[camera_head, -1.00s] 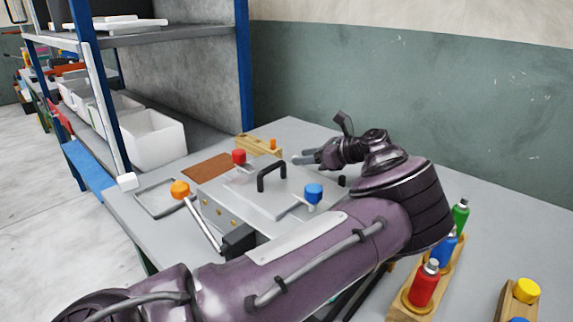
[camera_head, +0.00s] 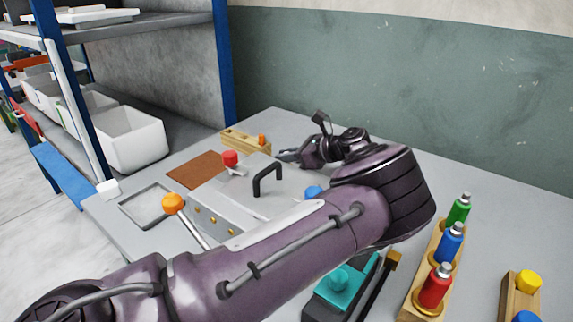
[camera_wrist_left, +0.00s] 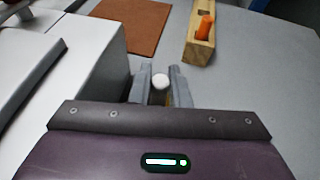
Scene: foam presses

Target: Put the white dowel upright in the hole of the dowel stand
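The white dowel (camera_wrist_left: 160,82) shows in the left wrist view as a small white round end between the two fingertips of my left gripper (camera_wrist_left: 160,88). The fingers look closed on it from both sides; its lower part is hidden. In the head view my left gripper (camera_head: 288,155) is low at the back of the table, and the dowel cannot be made out. A wooden block (camera_head: 238,138) with an orange peg lies just left of and beyond it. In the left wrist view this block (camera_wrist_left: 190,50) is ahead and to the right, with a dark opening behind the peg. My right gripper is out of view.
A grey box with a black handle (camera_head: 266,178) stands close left of the gripper. A brown mat (camera_head: 196,168) and grey tray (camera_head: 128,210) lie farther left. Bottles (camera_head: 450,243) in a wooden rack stand at the right. The back right table is clear.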

